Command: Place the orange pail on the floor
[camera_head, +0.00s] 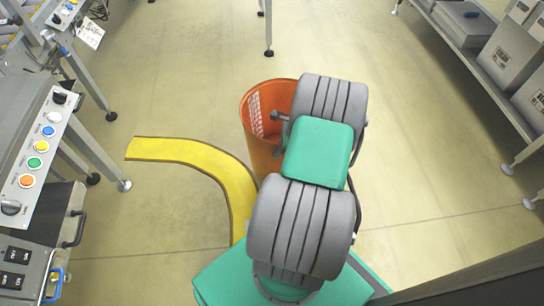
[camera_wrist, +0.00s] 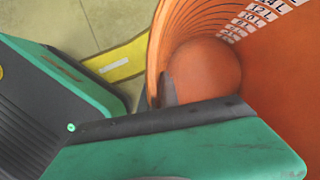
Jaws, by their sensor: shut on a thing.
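The orange pail (camera_head: 262,150) is upright over the floor (camera_head: 200,205), just beyond my arm and near the curved yellow floor line. Its open mouth faces up, and its lower right side is hidden behind my arm. My gripper (camera_head: 279,118) is shut on the pail's rim at its right side. The wrist view looks down into the pail (camera_wrist: 205,70), which looks empty, with litre marks on its inner wall. A dark finger (camera_wrist: 168,90) shows against the wall there. I cannot tell whether the pail's base touches the floor.
A yellow line (camera_head: 205,160) curves across the floor left of the pail. A button panel (camera_head: 38,150) on a metal frame stands at the left. A shelf (camera_head: 480,70) with grey boxes stands at the right.

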